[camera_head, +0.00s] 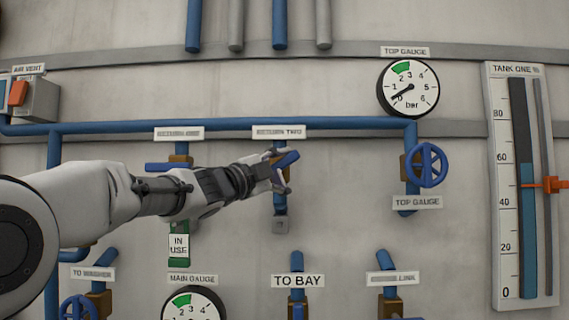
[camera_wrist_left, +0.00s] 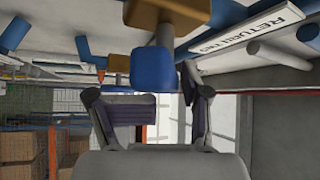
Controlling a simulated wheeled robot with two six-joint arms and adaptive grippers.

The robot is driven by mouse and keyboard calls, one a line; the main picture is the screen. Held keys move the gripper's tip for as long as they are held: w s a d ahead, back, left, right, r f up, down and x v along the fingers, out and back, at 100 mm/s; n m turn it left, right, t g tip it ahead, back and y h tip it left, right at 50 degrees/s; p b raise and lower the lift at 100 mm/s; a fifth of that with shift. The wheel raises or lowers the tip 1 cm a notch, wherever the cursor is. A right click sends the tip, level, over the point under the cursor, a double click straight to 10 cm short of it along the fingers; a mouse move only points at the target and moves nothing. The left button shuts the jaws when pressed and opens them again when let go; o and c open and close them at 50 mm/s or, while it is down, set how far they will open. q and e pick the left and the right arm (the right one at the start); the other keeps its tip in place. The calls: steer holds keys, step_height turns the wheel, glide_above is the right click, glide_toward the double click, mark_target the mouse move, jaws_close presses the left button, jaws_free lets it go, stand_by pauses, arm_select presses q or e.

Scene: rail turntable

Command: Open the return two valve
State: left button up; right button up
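The return two valve has a blue lever (camera_head: 288,158) under the label RETURN TWO (camera_head: 278,132), on a vertical blue pipe. My left gripper (camera_head: 281,172) is at this lever, its fingers partly overlapping it in the head view. In the left wrist view the fingers of the left gripper (camera_wrist_left: 148,98) are spread apart. The blue lever end (camera_wrist_left: 152,68) shows between and above them, below a brown valve body (camera_wrist_left: 165,14). I cannot tell whether a finger touches the lever. The brown body is mostly hidden in the head view. My right gripper is not in view.
The return one valve's blue lever (camera_head: 165,167) lies just left, behind my arm, with a green IN USE tag (camera_head: 179,246) below. A blue handwheel (camera_head: 427,165) and top gauge (camera_head: 408,88) are to the right. The wall between is clear.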

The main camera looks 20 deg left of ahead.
arm_select(q)
steer(key=shift+s+a+f, duration=0.15)
steer(key=shift+s+a, duration=0.1)
steer(key=shift+a, duration=0.3)
steer(key=c, duration=0.9)
steer(key=shift+s+a, duration=0.1)
steer(key=shift+a, duration=0.2)
jaws_close()
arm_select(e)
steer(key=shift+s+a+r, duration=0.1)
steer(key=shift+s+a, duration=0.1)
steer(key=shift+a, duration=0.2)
arm_select(q)
steer(key=shift+f, duration=0.2)
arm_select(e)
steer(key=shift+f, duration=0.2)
